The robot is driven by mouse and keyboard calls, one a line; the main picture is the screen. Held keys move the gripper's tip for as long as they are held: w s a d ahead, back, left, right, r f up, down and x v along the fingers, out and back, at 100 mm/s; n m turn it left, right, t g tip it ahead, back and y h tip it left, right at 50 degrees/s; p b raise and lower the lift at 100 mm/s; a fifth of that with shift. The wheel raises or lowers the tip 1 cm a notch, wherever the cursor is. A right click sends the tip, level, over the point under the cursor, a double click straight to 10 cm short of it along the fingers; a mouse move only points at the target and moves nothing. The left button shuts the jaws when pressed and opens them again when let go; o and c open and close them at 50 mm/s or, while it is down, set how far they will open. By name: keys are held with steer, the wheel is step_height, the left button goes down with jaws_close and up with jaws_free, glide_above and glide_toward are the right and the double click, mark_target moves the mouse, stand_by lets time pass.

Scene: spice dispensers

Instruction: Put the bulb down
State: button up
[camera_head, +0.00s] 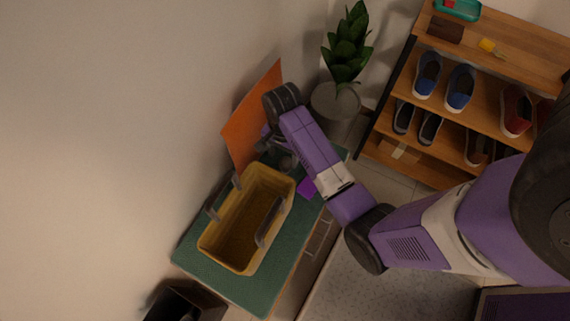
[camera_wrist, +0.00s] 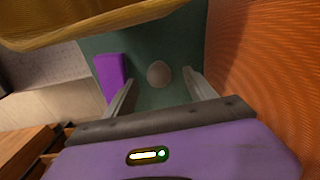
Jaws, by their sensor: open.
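The bulb (camera_wrist: 159,74) is a pale grey, rounded thing on the green top in the wrist view, just beyond and between my fingers. My gripper (camera_wrist: 160,85) is open, with one finger on each side of the near end of the bulb and space around it. In the head view my gripper (camera_head: 272,150) is at the back of the green-topped cabinet (camera_head: 190,250), between the yellow basket and the orange panel. The bulb is hard to make out there, partly hidden by my arm.
A yellow basket (camera_head: 222,252) with grey handles stands on the cabinet. A purple block (camera_head: 307,187) lies beside it, and an orange panel (camera_head: 248,115) leans at the wall. A potted plant (camera_head: 338,100) and a wooden shoe rack (camera_head: 482,105) stand beyond.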

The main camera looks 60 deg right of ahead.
mark_target(285, 161)
steer(key=f, duration=0.2)
steer(key=f+b, duration=0.1)
steer(key=f, duration=0.2)
steer(key=shift+s+d+f, duration=0.1)
steer(key=shift+s+d, duration=0.05)
steer(key=shift+s, duration=0.05)
jaws_close()
